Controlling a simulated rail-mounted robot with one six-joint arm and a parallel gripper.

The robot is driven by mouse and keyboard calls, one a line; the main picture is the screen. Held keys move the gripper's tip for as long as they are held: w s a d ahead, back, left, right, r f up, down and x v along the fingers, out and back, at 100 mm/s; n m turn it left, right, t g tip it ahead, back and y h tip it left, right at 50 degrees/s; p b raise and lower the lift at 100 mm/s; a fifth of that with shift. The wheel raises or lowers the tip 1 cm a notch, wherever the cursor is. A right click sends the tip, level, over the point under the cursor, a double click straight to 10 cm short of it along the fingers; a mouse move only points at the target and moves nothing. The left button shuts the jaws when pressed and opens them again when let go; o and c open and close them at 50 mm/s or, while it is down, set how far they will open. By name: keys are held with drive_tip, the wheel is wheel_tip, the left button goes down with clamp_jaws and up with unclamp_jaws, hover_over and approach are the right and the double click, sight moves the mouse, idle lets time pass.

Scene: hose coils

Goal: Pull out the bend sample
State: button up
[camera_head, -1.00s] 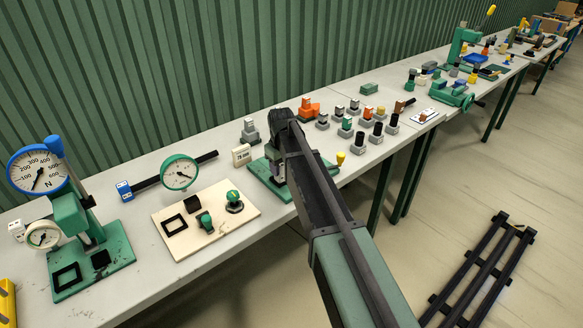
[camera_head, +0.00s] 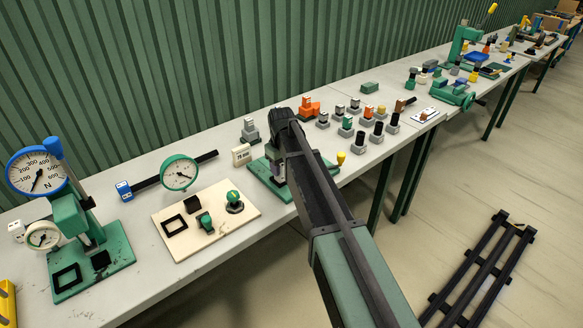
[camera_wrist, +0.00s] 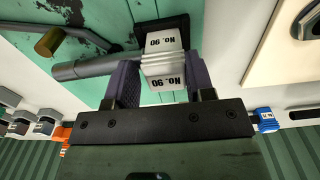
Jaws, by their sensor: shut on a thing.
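A pale block marked "No. 90" (camera_wrist: 165,66), which I take to be the bend sample, sits between my gripper's two purple-grey fingers in the wrist view. My gripper (camera_wrist: 162,82) is shut on it. A grey rod (camera_wrist: 92,65) runs leftward beside the block; I cannot tell whether it joins it. A green fixture plate (camera_wrist: 105,22) with worn dark patches lies beyond. In the head view the green fixture (camera_head: 263,178) stands at the bench's front edge. My arm hides most of the gripper and the sample there.
A yellow-knobbed lever (camera_head: 341,158) stands right of my arm. Several small grey-based samples (camera_head: 347,130) stand behind and right. A cream board (camera_head: 180,240) with black and green parts, a dial gauge (camera_head: 180,173) and a blue force gauge (camera_head: 37,172) are left.

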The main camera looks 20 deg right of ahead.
drive_tip(key=shift+s, duration=0.3)
clamp_jaws()
drive_tip(key=shift+w+r+p, duration=0.35)
drive_tip(key=shift+r+p, duration=0.1)
drive_tip(key=shift+p, duration=0.25)
drive_tip(key=shift+w+r, duration=0.1)
drive_tip(key=shift+d+r+p, duration=0.2)
drive_tip(key=shift+r+p, duration=0.55)
drive_tip(key=shift+p, duration=0.1)
drive_tip(key=shift+a, duration=0.1)
